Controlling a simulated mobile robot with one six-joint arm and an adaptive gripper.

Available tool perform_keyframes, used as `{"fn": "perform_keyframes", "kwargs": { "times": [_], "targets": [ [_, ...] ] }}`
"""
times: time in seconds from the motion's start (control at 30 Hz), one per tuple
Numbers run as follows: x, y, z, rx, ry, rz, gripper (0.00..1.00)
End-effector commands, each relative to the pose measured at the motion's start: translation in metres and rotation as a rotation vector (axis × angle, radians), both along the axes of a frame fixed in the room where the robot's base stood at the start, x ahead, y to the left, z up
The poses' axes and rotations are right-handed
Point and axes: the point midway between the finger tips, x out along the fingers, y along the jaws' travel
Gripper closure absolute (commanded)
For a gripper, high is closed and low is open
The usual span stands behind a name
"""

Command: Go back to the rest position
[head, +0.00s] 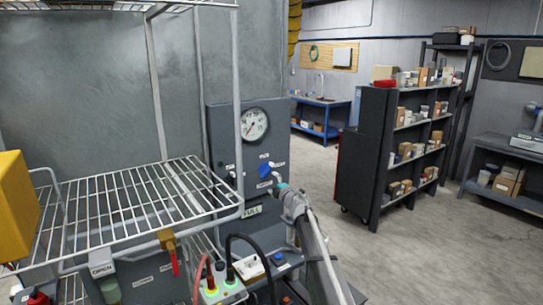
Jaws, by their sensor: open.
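My arm reaches up from the bottom of the head view toward a grey panel (225,135). My gripper (272,172) is at the arm's far end, in front of the panel and close to a blue knob (264,168). It is small here; its jaws look open, with nothing seen between them. I cannot tell whether the fingers touch the knob. A round white dial gauge (254,124) sits on the panel above the gripper. A label reading FULL (252,210) is below it.
A wire rack (130,205) stands to the left of the arm, with a yellow box (15,210) at its left. Below are a control box with lit buttons (222,290) and cables. A dark shelf cart (365,155) stands right, with open floor (400,260) in front.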

Motion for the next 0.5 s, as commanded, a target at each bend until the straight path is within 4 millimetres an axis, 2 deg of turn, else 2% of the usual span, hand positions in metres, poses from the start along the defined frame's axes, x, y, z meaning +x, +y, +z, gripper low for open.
{"fn": "perform_keyframes", "kwargs": {
  "times": [0.03,0.27,0.5],
  "targets": [
    [-0.01,-0.014,0.001,0.036,0.018,-0.059,0.0],
    [-0.037,-0.077,-0.008,0.209,0.133,-0.335,0.0],
    [-0.082,-0.138,-0.036,0.378,0.301,-0.603,0.0]
  ]
}}
